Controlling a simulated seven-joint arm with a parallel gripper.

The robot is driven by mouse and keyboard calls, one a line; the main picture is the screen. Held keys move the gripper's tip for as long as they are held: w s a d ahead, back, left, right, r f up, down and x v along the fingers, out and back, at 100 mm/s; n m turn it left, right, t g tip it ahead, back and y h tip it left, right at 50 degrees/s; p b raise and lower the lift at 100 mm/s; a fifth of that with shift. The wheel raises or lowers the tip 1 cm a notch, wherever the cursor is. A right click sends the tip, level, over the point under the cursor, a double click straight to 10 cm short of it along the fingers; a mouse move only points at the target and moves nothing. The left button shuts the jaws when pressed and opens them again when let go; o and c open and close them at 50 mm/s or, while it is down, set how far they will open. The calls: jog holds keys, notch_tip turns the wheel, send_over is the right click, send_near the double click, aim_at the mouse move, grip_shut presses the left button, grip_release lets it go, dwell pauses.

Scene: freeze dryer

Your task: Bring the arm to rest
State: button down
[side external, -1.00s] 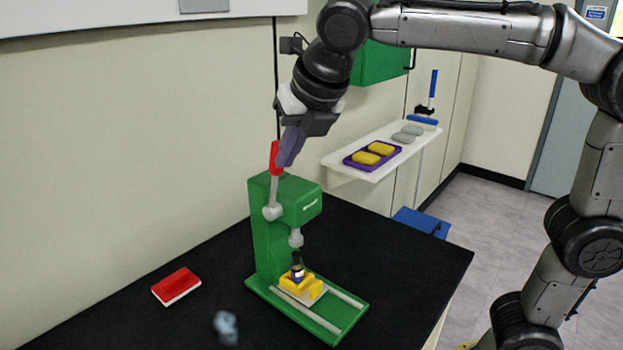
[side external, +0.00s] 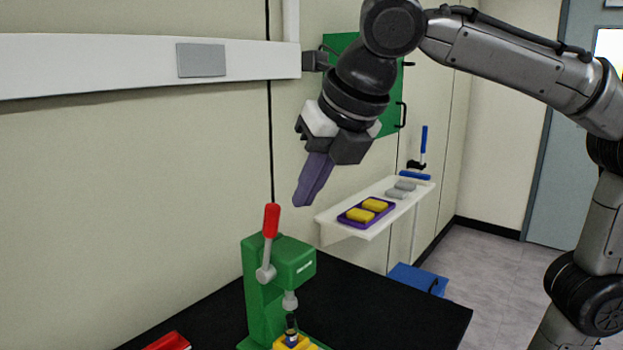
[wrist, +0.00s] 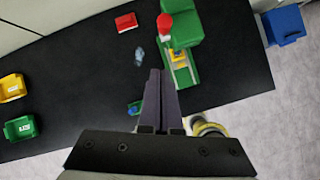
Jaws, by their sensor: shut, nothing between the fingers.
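My gripper (side external: 313,182) is in the air above and to the right of the green press's red-knobbed lever (side external: 271,222) in the side external view. It is apart from the lever, and its purple fingers are together with nothing between them. In the wrist view the gripper (wrist: 160,75) points down over the black table. The green press (side external: 277,277) stands on the table with its lever upright. A yellow holder (side external: 297,343) with a small vial (side external: 291,325) sits under the press ram, partly cut off by the frame's bottom edge.
A white shelf (side external: 338,228) carries a purple tray (side external: 352,220) of yellow pieces.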

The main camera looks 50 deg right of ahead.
jog(key=shift+v, duration=0.8)
jog(key=s+d+f+m, duration=0.3)
jog(key=d+m, duration=0.1)
jog(key=d, duration=0.2)
jog(key=s+d+f+m, duration=0.2)
jog(key=s+d+m, duration=0.2)
jog(key=d, duration=0.2)
jog(key=s+f+m, duration=0.3)
jog(key=f+m, duration=0.5)
jog(key=m, duration=0.3)
jog(key=s+f+m+y, duration=0.1)
jog(key=s+f+m, duration=0.2)
jog(key=f+m, duration=0.6)
jog(key=m, duration=0.3)
jog(key=shift+s+d+f+g, duration=0.15)
jog(key=shift+s+f+g, duration=0.05)
jog(key=shift+f+g, duration=0.1)
